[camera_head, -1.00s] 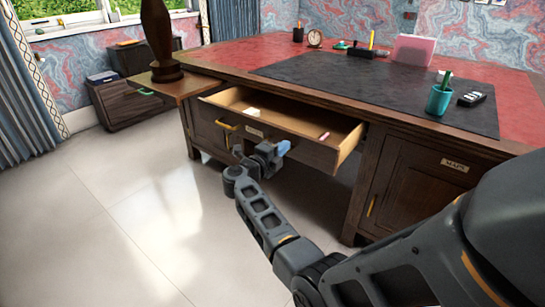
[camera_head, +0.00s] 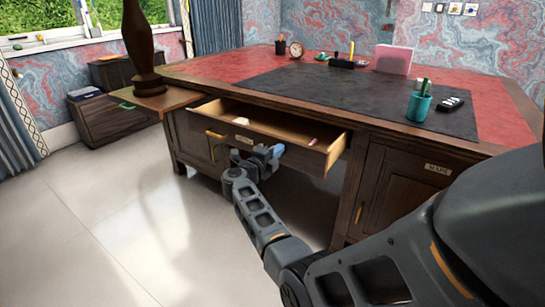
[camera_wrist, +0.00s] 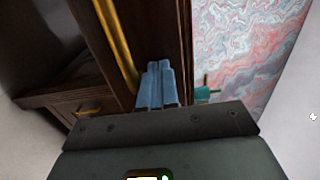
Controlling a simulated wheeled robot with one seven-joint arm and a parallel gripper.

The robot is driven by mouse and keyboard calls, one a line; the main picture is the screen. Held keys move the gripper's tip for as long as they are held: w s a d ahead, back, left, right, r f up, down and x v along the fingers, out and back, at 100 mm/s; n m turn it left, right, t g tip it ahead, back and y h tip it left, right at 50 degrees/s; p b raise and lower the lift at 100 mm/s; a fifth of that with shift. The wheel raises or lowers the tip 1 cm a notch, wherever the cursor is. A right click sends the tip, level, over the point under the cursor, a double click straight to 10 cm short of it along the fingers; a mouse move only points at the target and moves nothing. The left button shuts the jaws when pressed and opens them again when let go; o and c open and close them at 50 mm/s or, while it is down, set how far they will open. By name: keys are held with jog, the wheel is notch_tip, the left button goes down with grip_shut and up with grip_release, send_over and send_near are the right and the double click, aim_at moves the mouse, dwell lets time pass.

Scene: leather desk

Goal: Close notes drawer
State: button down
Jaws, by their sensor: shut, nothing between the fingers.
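The notes drawer (camera_head: 290,153) stands partly open under the desk top, with a brass handle (camera_head: 216,134) and a small label (camera_head: 244,140) on its dark front. A pale item (camera_head: 244,125) and a pink item (camera_head: 313,141) lie inside. My gripper (camera_head: 278,150) is in front of the drawer front, right of the label. Its blue fingers are shut together and empty. In the wrist view the fingertips (camera_wrist: 158,68) lie against or very close to the drawer front (camera_wrist: 162,30), beside a brass handle (camera_wrist: 116,45); contact cannot be told for certain.
The desk top (camera_head: 340,98) carries a teal pen cup (camera_head: 418,107), a clock (camera_head: 296,50) and a pink holder (camera_head: 394,60). The maps cupboard (camera_head: 405,190) is right of the drawer. The floor in front is clear.

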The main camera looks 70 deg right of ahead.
jog(key=b, duration=1.2)
send_over(311, 138)
jog(key=shift+w+a+f, duration=0.2)
jog(key=shift+w+a, duration=0.25)
jog(key=shift+s+d+r, duration=0.15)
jog(key=shift+d, duration=0.35)
jog(key=shift+d+r+b, duration=0.1)
jog(key=shift+r+b, duration=0.05)
jog(key=shift+b, duration=0.2)
jog(key=shift+s+r, duration=0.15)
